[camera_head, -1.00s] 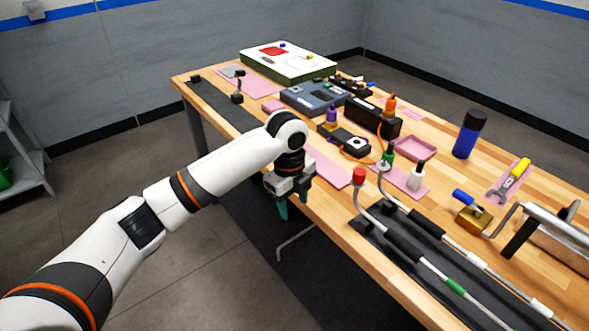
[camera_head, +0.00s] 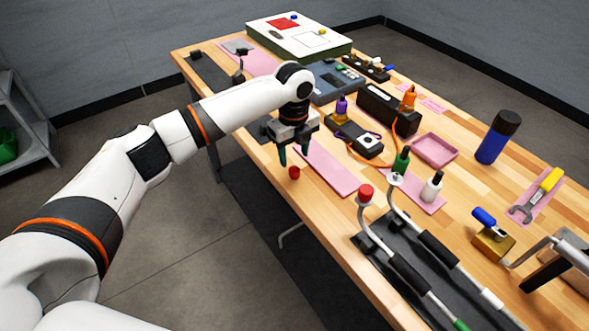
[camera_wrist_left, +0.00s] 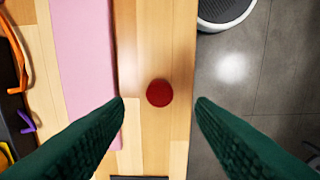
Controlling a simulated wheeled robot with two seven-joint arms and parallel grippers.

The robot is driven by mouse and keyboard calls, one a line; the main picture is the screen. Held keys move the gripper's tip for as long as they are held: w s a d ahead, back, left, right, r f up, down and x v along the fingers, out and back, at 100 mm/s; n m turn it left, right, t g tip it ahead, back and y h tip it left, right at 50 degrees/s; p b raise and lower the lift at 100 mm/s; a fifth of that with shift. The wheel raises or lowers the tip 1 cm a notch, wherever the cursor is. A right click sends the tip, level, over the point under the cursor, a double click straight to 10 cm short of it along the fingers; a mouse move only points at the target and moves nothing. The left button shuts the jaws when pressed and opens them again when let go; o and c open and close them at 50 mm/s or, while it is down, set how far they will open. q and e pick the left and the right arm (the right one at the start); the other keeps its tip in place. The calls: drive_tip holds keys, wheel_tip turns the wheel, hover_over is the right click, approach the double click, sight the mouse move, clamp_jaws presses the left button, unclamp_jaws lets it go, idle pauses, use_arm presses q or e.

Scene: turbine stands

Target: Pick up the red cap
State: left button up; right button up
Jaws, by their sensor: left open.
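A small red cap (camera_head: 294,172) sits on the wooden table near its front edge, just left of a pink mat (camera_head: 326,171). In the left wrist view the red cap (camera_wrist_left: 159,92) lies on bare wood, centred between my two green fingers and slightly beyond their tips. My left gripper (camera_head: 294,152) is open and empty, pointing down above the cap, apart from it. A second red cap (camera_head: 366,191) tops a bent metal rod farther right. My right gripper is not in view.
A pink tray (camera_head: 435,150) and blue cylinder (camera_head: 496,143) are farther right.

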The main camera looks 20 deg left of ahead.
sight(294, 169)
use_arm(q)
drive_tip(key=shift+w+f, duration=0.1)
drive_tip(key=shift+f, duration=0.3)
wheel_tip(294, 169, down, 4)
drive_tip(key=shift+f+p, duration=0.1)
drive_tip(key=shift+p, duration=0.75)
drive_tip(key=shift+f, duration=0.4)
drive_tip(key=shift+c, duration=0.3)
clamp_jaws()
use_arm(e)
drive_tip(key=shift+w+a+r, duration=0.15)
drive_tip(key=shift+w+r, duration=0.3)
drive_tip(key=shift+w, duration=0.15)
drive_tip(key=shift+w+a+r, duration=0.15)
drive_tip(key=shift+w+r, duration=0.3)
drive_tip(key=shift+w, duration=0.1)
